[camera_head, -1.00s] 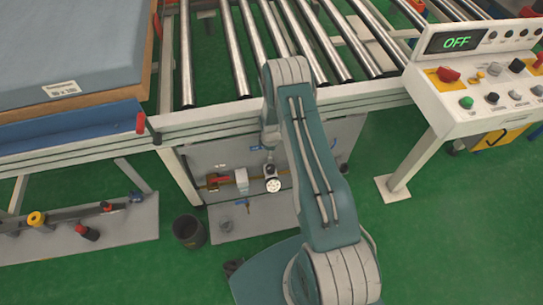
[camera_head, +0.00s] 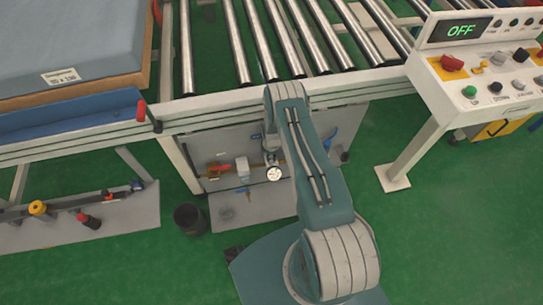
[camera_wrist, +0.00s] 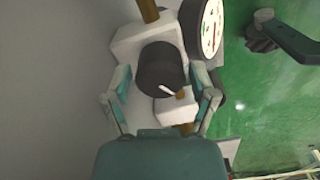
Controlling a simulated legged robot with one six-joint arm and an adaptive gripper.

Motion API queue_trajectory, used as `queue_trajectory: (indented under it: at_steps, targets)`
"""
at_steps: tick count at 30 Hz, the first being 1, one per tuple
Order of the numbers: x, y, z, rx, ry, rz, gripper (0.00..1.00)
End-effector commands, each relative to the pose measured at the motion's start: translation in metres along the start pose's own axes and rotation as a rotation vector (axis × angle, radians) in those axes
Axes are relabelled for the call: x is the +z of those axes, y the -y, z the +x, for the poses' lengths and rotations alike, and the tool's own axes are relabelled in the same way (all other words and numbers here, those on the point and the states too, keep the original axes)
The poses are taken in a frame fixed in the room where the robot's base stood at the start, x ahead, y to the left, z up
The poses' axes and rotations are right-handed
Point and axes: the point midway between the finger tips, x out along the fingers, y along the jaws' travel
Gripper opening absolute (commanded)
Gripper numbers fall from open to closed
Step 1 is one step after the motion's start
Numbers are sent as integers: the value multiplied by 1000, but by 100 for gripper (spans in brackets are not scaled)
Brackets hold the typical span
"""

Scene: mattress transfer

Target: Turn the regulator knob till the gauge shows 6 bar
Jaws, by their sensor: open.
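The regulator knob (camera_wrist: 160,68) is a dark round cap with a white pointer line, in the middle of the wrist view. It sits on a pale regulator body (camera_wrist: 128,42). My gripper (camera_wrist: 163,88) is open, with one finger on each side of the knob; I cannot tell whether they touch it. The round white gauge (camera_wrist: 211,28) is at the top, seen at a slant, and its reading is too small to tell. The gauge (camera_head: 273,174) also shows in the head view below the conveyor. My arm hides the knob there.
A roller conveyor (camera_head: 240,45) runs above the work spot. A blue-grey mattress (camera_head: 70,45) lies at upper left. A control console (camera_head: 490,75) reading OFF stands at right. A dark bucket (camera_head: 190,219) is on the floor. A dark lever (camera_wrist: 285,38) is right of the gauge.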

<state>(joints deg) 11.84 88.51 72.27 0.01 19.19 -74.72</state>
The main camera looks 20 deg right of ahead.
Motion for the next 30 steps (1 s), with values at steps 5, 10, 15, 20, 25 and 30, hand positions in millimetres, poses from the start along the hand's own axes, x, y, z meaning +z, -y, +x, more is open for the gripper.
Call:
queue_trajectory:
  at_steps: [5,10,15,20,25,30]
  targets:
    - [0,0,1,1,0,0,73]
    - [0,0,1,0,0,0,38]
    - [0,0,1,0,0,0,12]
    - [0,0,1,0,0,8,12]
    - [0,0,1,0,0,54,12]
    - [0,-1,1,1,0,151,12]
